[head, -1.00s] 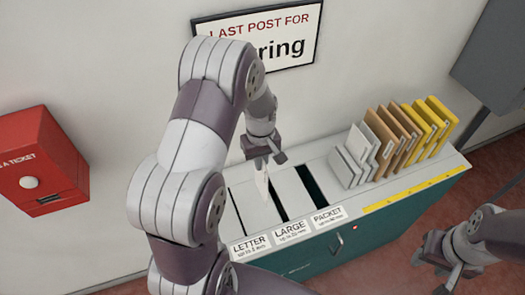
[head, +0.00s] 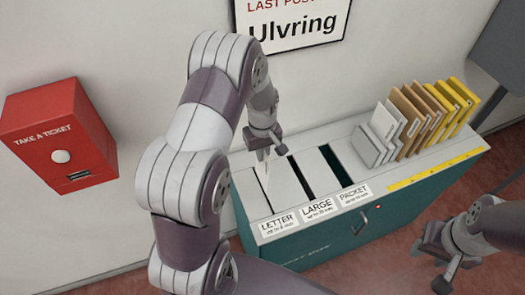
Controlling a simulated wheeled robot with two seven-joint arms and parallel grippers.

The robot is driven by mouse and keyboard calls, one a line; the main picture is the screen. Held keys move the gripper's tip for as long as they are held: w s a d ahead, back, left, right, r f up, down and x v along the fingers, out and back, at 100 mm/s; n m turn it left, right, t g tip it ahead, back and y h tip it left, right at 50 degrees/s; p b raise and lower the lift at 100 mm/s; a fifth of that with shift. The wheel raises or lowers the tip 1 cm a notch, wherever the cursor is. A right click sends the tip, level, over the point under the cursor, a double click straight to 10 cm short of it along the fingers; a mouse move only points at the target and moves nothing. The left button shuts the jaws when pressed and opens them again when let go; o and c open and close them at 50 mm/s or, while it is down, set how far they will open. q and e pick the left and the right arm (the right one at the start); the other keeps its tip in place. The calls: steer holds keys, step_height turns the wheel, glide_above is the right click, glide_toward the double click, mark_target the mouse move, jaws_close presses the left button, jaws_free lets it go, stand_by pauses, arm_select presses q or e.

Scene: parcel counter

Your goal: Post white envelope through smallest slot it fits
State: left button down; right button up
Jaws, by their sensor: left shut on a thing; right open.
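My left gripper (head: 262,144) is shut on the white envelope (head: 262,157), of which only a small pale part shows below the fingers. It hangs over the back end of the LETTER slot (head: 258,182), the leftmost and thinnest-looking slot. I cannot tell whether its lower edge is in the slot or above it. The LARGE slot (head: 301,177) is in the middle and the wider PACKET slot (head: 336,165) is on the right. My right gripper (head: 441,265) is open and empty, in front of the counter at the lower right.
The teal counter (head: 330,238) has a pale top. Grey, brown and yellow envelopes stand in a row (head: 415,118) right of the slots, behind a yellow strip (head: 435,169). A red ticket box (head: 60,135) and a sign (head: 292,22) are on the wall.

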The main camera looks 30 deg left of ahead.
arm_select(q)
step_height(320, 180, down, 6)
steer(key=b, duration=0.4)
steer(key=shift+d+b, duration=0.1)
steer(key=shift+b, duration=0.25)
steer(key=shift+w+f+b, duration=0.1)
steer(key=shift+f+b, duration=1.75)
steer(key=shift+f, duration=1.05)
steer(key=c, duration=1.2)
jaws_free()
step_height(320, 180, up, 13)
steer(key=b, duration=0.1)
glide_above(263, 175)
steer(key=shift+w+a+f, duration=0.1)
steer(key=shift+w+a, duration=0.1)
steer(key=shift+w, duration=0.25)
